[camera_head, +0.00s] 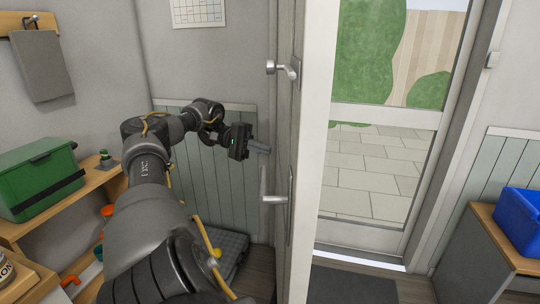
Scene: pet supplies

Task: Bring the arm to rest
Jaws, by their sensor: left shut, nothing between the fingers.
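My left arm reaches in from the bottom left, bent at the elbow, with its wrist turned to the right. My left gripper (259,148) is shut and empty, held in the air in front of the grey wall panelling. Its fingers point right, close to the edge of the open door (308,150) in this view. I cannot tell the exact gap between gripper and door. My right gripper is not in view.
A wooden shelf (97,184) with a green box (38,178) stands at the left. A dark grey cushion-like pad (232,250) lies on the floor beneath the arm. A blue bin (522,222) sits on a cabinet at the right. The doorway is clear, with a dark mat (350,287).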

